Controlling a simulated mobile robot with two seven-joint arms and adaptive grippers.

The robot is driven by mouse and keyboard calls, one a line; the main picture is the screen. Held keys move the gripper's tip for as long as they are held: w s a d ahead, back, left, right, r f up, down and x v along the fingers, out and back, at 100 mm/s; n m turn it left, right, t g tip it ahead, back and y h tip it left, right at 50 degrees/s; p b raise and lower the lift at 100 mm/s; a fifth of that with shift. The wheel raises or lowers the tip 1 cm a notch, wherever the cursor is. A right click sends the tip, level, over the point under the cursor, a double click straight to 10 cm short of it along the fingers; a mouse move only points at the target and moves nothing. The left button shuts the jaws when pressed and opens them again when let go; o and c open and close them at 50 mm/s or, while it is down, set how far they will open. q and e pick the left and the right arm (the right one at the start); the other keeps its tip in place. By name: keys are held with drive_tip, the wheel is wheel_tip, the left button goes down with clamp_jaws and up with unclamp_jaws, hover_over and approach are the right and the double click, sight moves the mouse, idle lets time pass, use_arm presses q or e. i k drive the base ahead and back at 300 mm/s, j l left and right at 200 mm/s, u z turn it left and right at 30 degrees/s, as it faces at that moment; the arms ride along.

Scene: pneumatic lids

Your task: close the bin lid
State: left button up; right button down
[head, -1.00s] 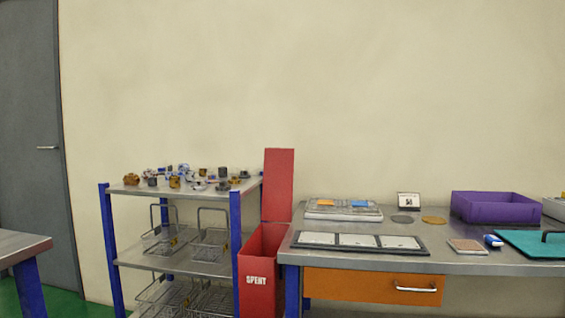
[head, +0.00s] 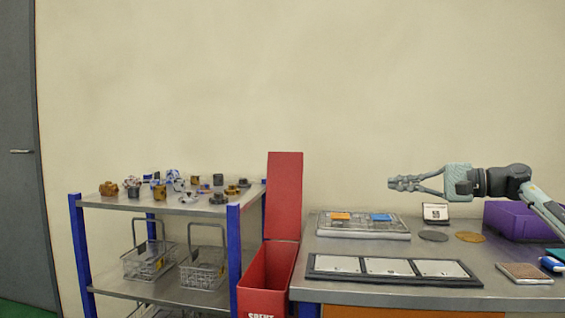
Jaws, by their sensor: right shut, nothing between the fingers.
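The red bin (head: 266,298) stands between the shelf rack and the workbench, with white lettering on its front cut by the lower picture edge. Its red lid (head: 285,195) stands open, upright at the back of the bin. My right gripper (head: 392,184) comes in from the right above the workbench, pointing left. It is shut and empty, to the right of the lid and apart from it. My left gripper is not in view.
The workbench (head: 460,298) holds a tray with three white panels (head: 390,268), a grey case (head: 362,228), a small sign (head: 435,213) and a purple bin (head: 515,222). The rack (head: 165,207) at left carries several small parts above wire baskets (head: 203,268). The space above the bin is clear.

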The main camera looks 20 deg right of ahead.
sight(284, 202)
drive_tip(key=i, duration=1.3)
